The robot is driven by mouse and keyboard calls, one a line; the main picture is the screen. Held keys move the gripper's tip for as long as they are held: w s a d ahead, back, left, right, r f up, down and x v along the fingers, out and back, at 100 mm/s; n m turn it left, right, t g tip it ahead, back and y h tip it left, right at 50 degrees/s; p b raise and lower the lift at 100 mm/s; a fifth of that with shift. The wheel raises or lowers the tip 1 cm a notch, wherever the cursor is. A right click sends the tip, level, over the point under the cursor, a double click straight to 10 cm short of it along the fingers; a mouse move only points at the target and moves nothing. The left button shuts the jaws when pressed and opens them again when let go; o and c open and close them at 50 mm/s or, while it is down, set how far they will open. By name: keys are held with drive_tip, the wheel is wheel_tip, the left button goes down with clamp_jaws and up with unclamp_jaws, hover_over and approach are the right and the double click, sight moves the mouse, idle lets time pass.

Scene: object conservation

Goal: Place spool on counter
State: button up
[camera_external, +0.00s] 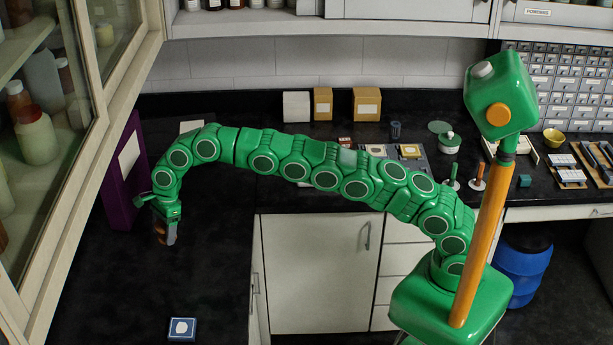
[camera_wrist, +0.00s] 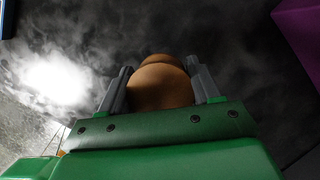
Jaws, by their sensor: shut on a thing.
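The spool (camera_wrist: 160,84) is brown and rounded, held between the two grey fingers of my gripper (camera_wrist: 160,88) in the wrist view. In the external view my gripper (camera_external: 167,232) points down at the left, shut on the spool (camera_external: 159,229), which is small and partly hidden by a finger there. The dark counter (camera_external: 120,275) lies below them; I cannot tell whether the spool touches it. The wrist view also shows the dark counter surface (camera_wrist: 235,45) behind the spool.
A purple board or folder (camera_external: 124,175) stands left of my gripper, by the glass cabinet (camera_external: 60,120). A small blue box (camera_external: 182,329) lies on the counter in front. Boxes (camera_external: 366,104) stand on the back counter. The counter between gripper and blue box is clear.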

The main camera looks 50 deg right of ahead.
sight(161, 221)
drive_tip(key=shift+w+a+f, duration=0.35)
drive_tip(key=shift+w+f, duration=0.05)
drive_tip(key=shift+f, duration=0.15)
drive_tip(key=shift+w+a+f, duration=0.3)
drive_tip(key=shift+w+f, duration=0.05)
drive_tip(key=shift+f, duration=0.2)
drive_tip(key=shift+w+a+f, duration=0.1)
drive_tip(key=shift+w+f, duration=0.1)
drive_tip(key=shift+f, duration=0.2)
drive_tip(key=shift+f, duration=1.45)
drive_tip(key=shift+f, duration=0.1)
drive_tip(key=o, duration=1.2)
drive_tip(key=v, duration=1.2)
